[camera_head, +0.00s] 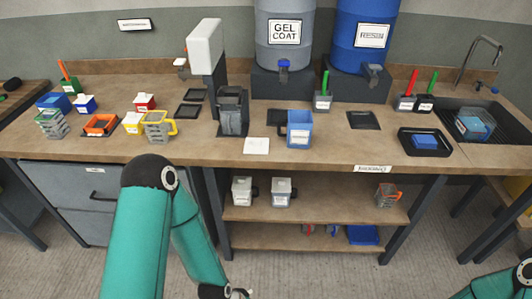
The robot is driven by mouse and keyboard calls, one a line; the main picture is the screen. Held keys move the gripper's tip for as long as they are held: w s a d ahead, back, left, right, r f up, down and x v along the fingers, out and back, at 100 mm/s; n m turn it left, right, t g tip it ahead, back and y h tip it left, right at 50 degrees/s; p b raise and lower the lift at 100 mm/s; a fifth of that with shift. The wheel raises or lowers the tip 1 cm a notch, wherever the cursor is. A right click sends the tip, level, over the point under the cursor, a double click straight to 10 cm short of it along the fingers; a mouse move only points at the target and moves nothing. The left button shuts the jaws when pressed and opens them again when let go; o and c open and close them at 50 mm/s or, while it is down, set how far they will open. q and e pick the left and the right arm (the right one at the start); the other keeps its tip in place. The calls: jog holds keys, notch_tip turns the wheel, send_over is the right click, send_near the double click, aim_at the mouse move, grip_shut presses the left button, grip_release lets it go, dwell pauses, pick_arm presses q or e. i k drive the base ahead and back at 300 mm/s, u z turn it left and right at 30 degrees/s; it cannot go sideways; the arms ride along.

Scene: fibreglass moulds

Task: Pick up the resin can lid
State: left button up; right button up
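A blue can with a white label (299,130) stands upright on the workbench, near the middle. A flat dark square piece (275,118) lies just left of it, partly hidden behind it. Another flat dark square (363,120) lies to its right. I cannot tell which piece is the resin can lid.
A yellow-handled can (158,127) and several small containers stand on the left. A grey dispenser (232,110) and the gel coat (285,35) and resin (362,35) drums stand behind. A black tray (407,146) and sink (510,121) are right. Shelves (325,212) hold white cans.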

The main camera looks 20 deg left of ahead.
aim_at(252, 145)
jog(key=u, duration=0.15)
jog(key=i, duration=0.9)
jog(key=z, duration=0.05)
